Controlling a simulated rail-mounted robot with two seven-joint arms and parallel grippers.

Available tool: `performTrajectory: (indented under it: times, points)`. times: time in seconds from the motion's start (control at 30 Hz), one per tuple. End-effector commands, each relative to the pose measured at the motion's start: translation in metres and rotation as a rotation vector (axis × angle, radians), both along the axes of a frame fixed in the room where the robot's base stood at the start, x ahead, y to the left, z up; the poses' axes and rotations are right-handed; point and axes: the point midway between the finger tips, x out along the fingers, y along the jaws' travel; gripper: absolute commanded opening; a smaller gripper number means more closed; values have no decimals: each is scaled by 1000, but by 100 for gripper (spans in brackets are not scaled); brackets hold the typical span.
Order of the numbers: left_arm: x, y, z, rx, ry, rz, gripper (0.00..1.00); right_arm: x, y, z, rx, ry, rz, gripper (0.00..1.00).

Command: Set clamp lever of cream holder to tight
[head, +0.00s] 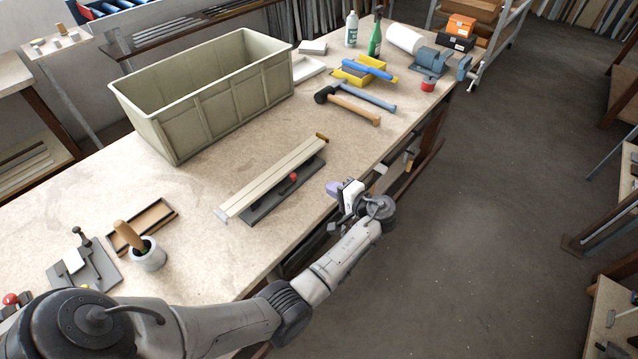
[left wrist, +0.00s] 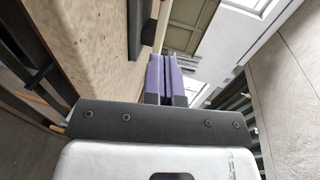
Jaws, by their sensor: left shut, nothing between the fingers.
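The cream holder carries a long cream profile (head: 275,178) on a dark base (head: 290,190) near the table's front edge. Its clamp lever ends in a red knob (head: 291,177) on the side facing my left gripper. I cannot tell the lever's exact setting. My left gripper (head: 334,188) has purple fingers and is to the right of the holder, apart from the lever, by the table edge. In the left wrist view, the fingers (left wrist: 165,62) are together and empty. My right gripper is not in view.
A large grey-green crate (head: 205,100) stands behind the holder. A hammer (head: 350,104) lies to the back right. A pot with a wooden handle (head: 148,256), a small tray (head: 142,226) and a grey fixture (head: 85,265) stand at left. The tabletop around the holder is clear.

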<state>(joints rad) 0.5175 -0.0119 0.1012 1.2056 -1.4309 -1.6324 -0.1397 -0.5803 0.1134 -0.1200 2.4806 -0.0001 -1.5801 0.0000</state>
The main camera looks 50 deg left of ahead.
Motion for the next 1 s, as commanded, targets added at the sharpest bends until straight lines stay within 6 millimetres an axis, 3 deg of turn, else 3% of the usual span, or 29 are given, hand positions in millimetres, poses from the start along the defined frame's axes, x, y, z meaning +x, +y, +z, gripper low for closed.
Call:
performTrajectory:
  times: [0.3,1.0]
  points:
    - [9,-26,6,0,0,0,0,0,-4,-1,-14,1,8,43]
    - [9,-28,7,0,0,0,0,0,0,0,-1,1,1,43]
